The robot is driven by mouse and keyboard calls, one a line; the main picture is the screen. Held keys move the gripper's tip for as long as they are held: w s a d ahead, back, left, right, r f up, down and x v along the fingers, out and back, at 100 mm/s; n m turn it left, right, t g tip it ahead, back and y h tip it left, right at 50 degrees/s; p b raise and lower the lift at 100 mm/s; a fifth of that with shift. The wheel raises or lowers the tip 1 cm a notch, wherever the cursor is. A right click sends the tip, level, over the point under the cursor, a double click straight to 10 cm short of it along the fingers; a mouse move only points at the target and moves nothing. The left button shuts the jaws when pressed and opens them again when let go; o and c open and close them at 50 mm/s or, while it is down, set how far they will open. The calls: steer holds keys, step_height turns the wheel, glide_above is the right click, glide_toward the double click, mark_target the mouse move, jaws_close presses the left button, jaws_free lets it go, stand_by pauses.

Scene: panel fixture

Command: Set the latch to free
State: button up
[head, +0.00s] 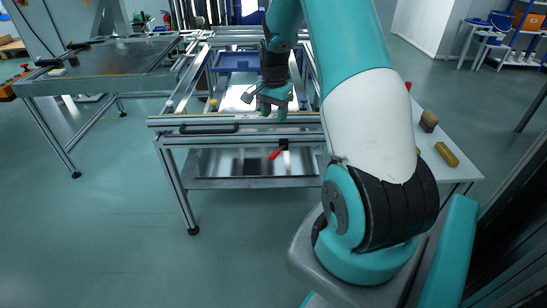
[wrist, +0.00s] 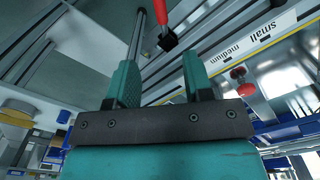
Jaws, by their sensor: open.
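The latch has a red handle (head: 275,154) on a black mount (head: 284,144) at the front rail of the panel fixture (head: 250,127). In the head view the handle slants down to the left. In the wrist view the red handle (wrist: 161,12) and its black mount (wrist: 168,41) show at the top, beyond the fingertips. My gripper (head: 274,112) is above the front rail, up from the latch and apart from it. Its two teal fingers (wrist: 160,72) are spread with nothing between them. I cannot read any latch position marking.
A black bar handle (head: 209,129) runs along the rail left of the latch. A red knob (wrist: 239,80) and a strip marked small and medium (wrist: 250,38) lie right of the fingers. A brush (head: 429,120) and a yellow object (head: 447,154) sit on the right-hand side table.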

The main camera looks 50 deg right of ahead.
mark_target(274, 153)
step_height(274, 153, down, 15)
steer(key=shift+a+f+b, duration=0.1)
steer(key=shift+b, duration=1.1)
jaws_close()
